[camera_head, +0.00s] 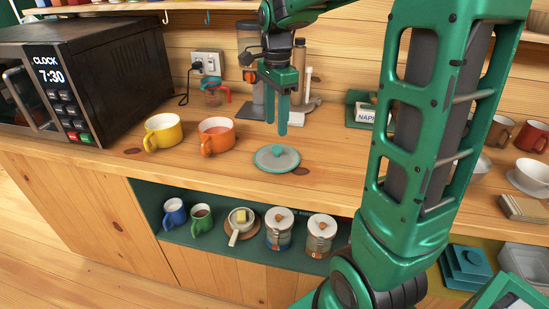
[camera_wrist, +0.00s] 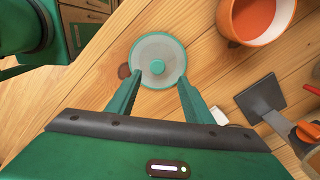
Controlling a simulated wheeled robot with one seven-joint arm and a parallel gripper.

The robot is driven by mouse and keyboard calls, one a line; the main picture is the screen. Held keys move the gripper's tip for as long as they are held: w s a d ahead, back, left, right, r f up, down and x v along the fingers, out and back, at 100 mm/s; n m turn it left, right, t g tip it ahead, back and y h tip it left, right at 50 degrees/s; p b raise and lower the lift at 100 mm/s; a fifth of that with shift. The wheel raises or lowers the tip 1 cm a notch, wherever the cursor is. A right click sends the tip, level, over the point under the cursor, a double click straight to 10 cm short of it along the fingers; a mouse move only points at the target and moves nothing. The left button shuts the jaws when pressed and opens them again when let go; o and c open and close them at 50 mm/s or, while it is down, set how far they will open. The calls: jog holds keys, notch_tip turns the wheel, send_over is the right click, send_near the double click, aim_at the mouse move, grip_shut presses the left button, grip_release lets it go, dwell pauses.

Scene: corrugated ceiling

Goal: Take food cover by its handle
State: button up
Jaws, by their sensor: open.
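The food cover (camera_head: 267,161) is a round, pale grey disc with a teal rim, lying flat on the wooden counter. Its handle (camera_head: 277,151) is a small teal knob at the centre. In the wrist view the cover (camera_wrist: 148,48) lies just beyond the fingertips, with the knob (camera_wrist: 154,67) roughly in line with the gap between them. My gripper (camera_head: 276,129) is open and empty, its fingers pointing down above the cover, apart from it. The gripper also shows in the wrist view (camera_wrist: 162,82).
A napkin holder (camera_head: 362,112) stands behind to the right. The counter (camera_head: 215,178) is clear in front of the cover. A shelf below holds mugs and jars.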

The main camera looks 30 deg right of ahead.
aim_at(277, 147)
jog(key=shift+s+f, duration=0.2)
jog(key=shift+f, duration=3.7)
jog(key=shift+c, duration=0.4)
grip_shut()
